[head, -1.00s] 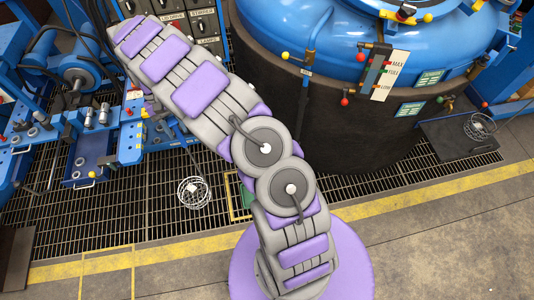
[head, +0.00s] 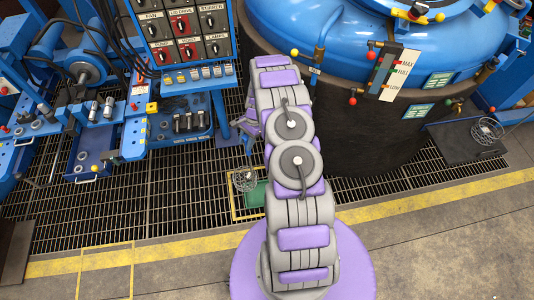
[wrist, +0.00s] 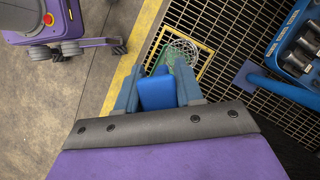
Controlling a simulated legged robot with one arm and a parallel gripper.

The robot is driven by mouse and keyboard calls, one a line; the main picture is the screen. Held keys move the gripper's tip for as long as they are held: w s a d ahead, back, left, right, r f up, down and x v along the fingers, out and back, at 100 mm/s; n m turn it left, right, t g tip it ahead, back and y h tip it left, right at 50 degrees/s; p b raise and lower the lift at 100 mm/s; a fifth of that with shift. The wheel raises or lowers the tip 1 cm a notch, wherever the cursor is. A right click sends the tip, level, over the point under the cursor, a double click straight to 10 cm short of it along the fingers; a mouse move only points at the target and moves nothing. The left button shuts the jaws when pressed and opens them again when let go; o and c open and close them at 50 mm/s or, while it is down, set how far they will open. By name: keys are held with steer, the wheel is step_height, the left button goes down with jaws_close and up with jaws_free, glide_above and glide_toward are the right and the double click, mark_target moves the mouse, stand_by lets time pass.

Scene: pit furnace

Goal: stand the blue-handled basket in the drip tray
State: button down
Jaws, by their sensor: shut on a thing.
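My gripper (wrist: 157,92) is shut on the blue handle (wrist: 157,93) of the wire basket, with one finger on each side of it. The basket's round wire body (wrist: 178,54) shows beyond the fingers in the wrist view, and in the head view it hangs (head: 243,180) below my gripper (head: 246,142), which is partly hidden by my arm. A green tray (head: 256,196), which looks like the drip tray, lies on the floor grating inside a yellow outline. The basket overlaps its upper left part in the head view. I cannot tell the height between them.
A blue machine with a control panel (head: 184,32) stands at the left. The large round blue-lidded furnace (head: 380,120) is at the right. Another wire basket (head: 487,130) stands on a dark plate (head: 455,143) beside it. The front floor (head: 440,245) is clear.

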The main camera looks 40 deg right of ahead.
steer(key=s+d+f+m+t, duration=0.2)
steer(key=s+d+f+m, duration=0.2)
steer(key=s+d+f, duration=0.4)
steer(key=d+f+b+x, duration=0.1)
steer(key=b+x, duration=0.3)
steer(key=x, duration=0.6)
steer(key=shift+w+d, duration=0.2)
steer(key=shift+d, duration=0.4)
steer(key=shift+w+a, duration=0.25)
steer(key=shift+a, duration=0.05)
steer(key=shift+d+f, duration=0.1)
steer(key=shift+d, duration=0.1)
